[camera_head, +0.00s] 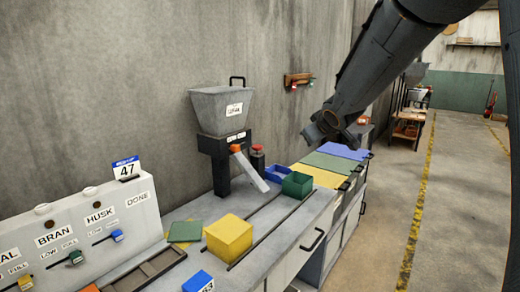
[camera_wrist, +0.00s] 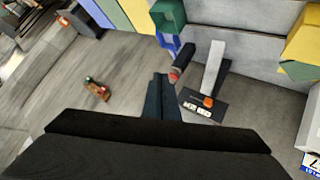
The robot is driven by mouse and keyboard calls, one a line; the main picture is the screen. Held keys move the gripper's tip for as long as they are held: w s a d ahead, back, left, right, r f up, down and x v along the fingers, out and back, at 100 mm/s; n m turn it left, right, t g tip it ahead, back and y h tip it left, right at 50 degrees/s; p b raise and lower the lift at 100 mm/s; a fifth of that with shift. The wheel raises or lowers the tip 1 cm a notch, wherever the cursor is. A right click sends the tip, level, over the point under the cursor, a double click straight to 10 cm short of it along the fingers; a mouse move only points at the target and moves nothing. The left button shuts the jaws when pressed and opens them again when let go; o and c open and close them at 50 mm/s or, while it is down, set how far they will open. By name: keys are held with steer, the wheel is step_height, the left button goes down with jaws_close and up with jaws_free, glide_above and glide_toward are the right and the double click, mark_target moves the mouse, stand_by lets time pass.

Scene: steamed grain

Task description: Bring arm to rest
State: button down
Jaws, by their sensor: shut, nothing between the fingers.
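My gripper (camera_wrist: 160,82) is shut and empty; its two dark fingers lie together at the middle of the wrist view. In the head view my arm comes down from the upper right, and its end hangs in the air right of the grey hopper (camera_head: 222,108), above the far part of the counter. It touches nothing that I can see. In the wrist view the dark post with a red top (camera_wrist: 182,62) and the pale chute (camera_wrist: 214,68) appear just right of the fingers.
On the counter are a yellow box (camera_head: 229,236), a blue bin (camera_head: 277,174), a green bin (camera_head: 297,185) and a blue block (camera_head: 198,281). A white panel with levers (camera_head: 75,232) stands at left. A small wall shelf (camera_head: 298,79) is near my arm.

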steer(key=s+f+m+g+b, duration=0.1)
steer(key=s+f+m+g, duration=0.1)
steer(key=s+f, duration=0.5)
steer(key=s+d+f+m+g+b, duration=0.1)
steer(key=s+f+g, duration=0.3)
steer(key=s, duration=1.2)
steer(key=s+d+f+m+g+h+b, duration=0.1)
steer(key=s+f+m+g, duration=0.2)
steer(key=s+f, duration=0.9)
steer(key=shift+s+d+f+m+g, duration=0.2)
steer(key=shift+s+d+m+g, duration=0.05)
steer(key=shift+s+m+g, duration=0.15)
